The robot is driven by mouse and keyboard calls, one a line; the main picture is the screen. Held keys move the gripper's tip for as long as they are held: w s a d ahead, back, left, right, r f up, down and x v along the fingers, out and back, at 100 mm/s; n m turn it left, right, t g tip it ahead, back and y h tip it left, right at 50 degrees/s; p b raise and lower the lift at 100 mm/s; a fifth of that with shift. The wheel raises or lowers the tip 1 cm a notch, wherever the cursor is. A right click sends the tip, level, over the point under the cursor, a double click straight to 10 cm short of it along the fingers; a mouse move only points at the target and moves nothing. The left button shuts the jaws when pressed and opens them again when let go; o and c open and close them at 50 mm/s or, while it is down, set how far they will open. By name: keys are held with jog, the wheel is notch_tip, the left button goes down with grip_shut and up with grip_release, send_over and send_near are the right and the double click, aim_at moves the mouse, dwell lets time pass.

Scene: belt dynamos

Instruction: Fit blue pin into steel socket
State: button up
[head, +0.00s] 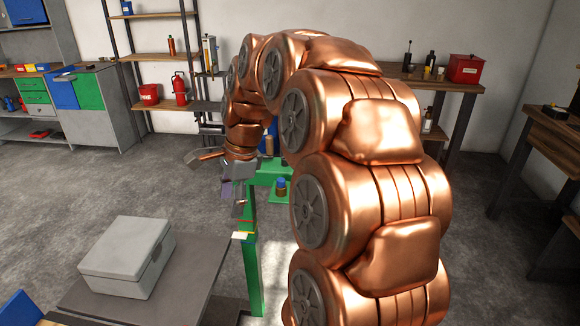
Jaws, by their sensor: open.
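A small blue-topped piece (281,185), which looks like the blue pin, stands upright on a low green plate (278,198) of the green stand (251,270). My gripper (238,204) is at the end of my copper arm, pointing down just left of the blue piece and apart from it. It is open, and I see nothing held in it. I cannot make out the steel socket for sure; my arm and gripper hide part of the stand's top.
A grey lidded box (128,258) sits on a dark table (185,285) at the front left. A tan cylinder (268,146) stands at the back of the green stand. Shelves with a red extinguisher (180,89) line the back wall.

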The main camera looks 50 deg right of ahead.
jog(key=w+d+m+t+b, duration=0.1)
jog(key=w+d+m, duration=0.2)
jog(key=d+m, duration=0.45)
jog(key=m+t+h+b, duration=0.1)
jog(key=m, duration=0.5)
send_near(281, 179)
jog(key=f, duration=0.2)
jog(key=shift+w+a+p+x, duration=0.1)
jog(key=shift+p+x, duration=0.05)
jog(key=shift+x, duration=1.75)
jog(key=shift+w+a+p+x, duration=0.15)
jog(key=shift+x, duration=1.7)
jog(key=shift+r, duration=0.1)
jog(key=shift+c, duration=0.2)
grip_shut()
jog(key=shift+r, duration=0.15)
jog(key=shift+r+p, duration=1.35)
jog(key=shift+r, duration=0.8)
